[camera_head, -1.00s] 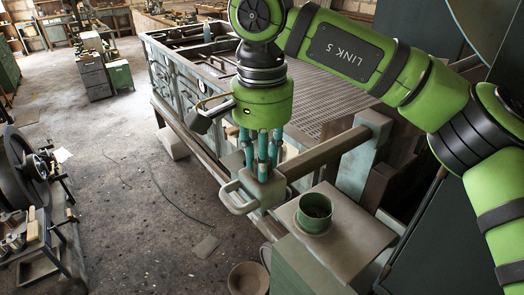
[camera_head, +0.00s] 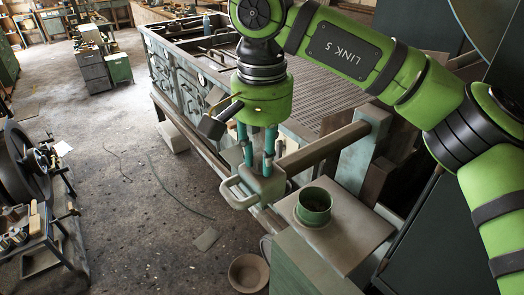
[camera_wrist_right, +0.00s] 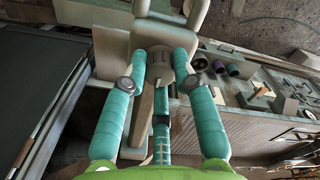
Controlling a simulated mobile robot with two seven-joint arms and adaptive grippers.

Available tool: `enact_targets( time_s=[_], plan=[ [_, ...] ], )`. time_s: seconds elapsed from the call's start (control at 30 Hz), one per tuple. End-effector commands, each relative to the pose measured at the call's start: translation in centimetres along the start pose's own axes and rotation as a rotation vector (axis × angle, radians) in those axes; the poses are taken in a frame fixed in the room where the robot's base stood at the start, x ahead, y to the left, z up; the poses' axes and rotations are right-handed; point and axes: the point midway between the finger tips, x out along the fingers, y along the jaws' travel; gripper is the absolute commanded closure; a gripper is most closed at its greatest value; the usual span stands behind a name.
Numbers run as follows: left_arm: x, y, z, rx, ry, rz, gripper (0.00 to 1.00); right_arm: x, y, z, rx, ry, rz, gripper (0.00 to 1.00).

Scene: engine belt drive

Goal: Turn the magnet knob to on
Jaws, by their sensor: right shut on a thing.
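A pale grey magnet block with a loop handle (camera_head: 240,193) sits at the end of a thick bar in the head view. My right gripper (camera_head: 258,165) points straight down onto the top of this block. In the right wrist view, its teal fingers (camera_wrist_right: 160,62) close around a narrow grey-brown knob (camera_wrist_right: 161,72) on the pale block (camera_wrist_right: 145,38). The fingers partly cover the knob, and I cannot read any on or off mark. My left gripper is not in view.
A green cup (camera_head: 314,205) stands on the cabinet top (camera_head: 345,235) close to the right of the block. A large slatted workbench (camera_head: 215,75) lies behind. A round bowl (camera_head: 248,273) is on the floor below. Open floor (camera_head: 130,215) lies to the left.

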Motion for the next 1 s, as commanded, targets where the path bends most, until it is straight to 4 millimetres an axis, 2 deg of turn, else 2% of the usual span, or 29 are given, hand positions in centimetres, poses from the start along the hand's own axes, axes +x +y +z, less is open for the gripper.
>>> enact_targets(
  time_s=[0.1,0.13,0.17,0.2,0.5,0.63,0.77,1.0],
  plan=[
    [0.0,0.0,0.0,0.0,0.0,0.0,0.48,0.1,0.0,0.1,-0.003,-0.003,0.002,1.0],
    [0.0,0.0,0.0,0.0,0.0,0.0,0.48,0.1,0.0,0.1,-0.003,-0.003,0.002,0.68],
    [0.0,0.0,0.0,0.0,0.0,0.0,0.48,0.1,0.0,0.1,-0.003,-0.003,0.002,0.56],
    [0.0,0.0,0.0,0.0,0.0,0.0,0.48,0.1,0.0,0.1,-0.003,-0.003,0.002,0.48],
    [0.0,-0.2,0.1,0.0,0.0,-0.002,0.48,0.0,0.0,0.0,0.0,-0.001,0.0,0.48],
    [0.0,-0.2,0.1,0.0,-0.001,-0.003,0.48,-0.8,-0.1,0.0,0.0,0.001,-0.001,0.48],
    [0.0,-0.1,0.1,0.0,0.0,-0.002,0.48,-2.9,-0.1,0.0,0.001,0.002,-0.002,0.48],
    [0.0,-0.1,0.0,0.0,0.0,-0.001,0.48,-8.1,0.0,0.0,0.003,0.004,0.002,0.48]
  ],
)
